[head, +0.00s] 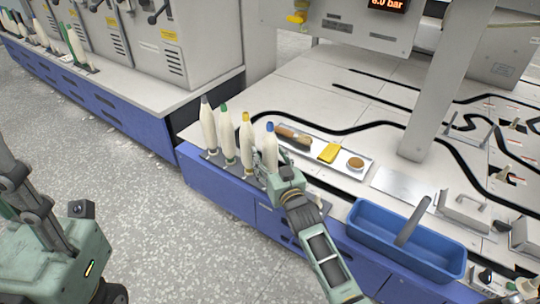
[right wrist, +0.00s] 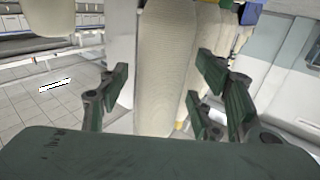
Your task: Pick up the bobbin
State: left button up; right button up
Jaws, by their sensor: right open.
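Several cream bobbins stand upright in a row on a dark holder strip at the bench edge, with grey (head: 207,124), green (head: 226,135), yellow (head: 246,142) and blue (head: 270,148) tips. My right gripper (head: 264,165) is at the blue-tipped bobbin, the rightmost, partly covering its lower part. In the right wrist view its fingers (right wrist: 163,95) are apart on either side of a cream bobbin (right wrist: 166,60), whose top is cut off. I cannot tell whether either finger touches it. My left gripper is out of view; only arm parts show at left.
Right of the bobbins, a tray (head: 368,174) holds a brush (head: 293,137), a yellow item (head: 329,152) and a round brown item (head: 356,163). A blue bin (head: 370,244) stands at the bench front. A grey post (head: 430,110) rises behind. More bobbins (head: 75,45) stand on the left bench.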

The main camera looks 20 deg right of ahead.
jog(key=shift+c, duration=0.4)
jog(key=c, duration=1.3)
jog(key=shift+o, duration=0.2)
jog(key=shift+r, duration=0.1)
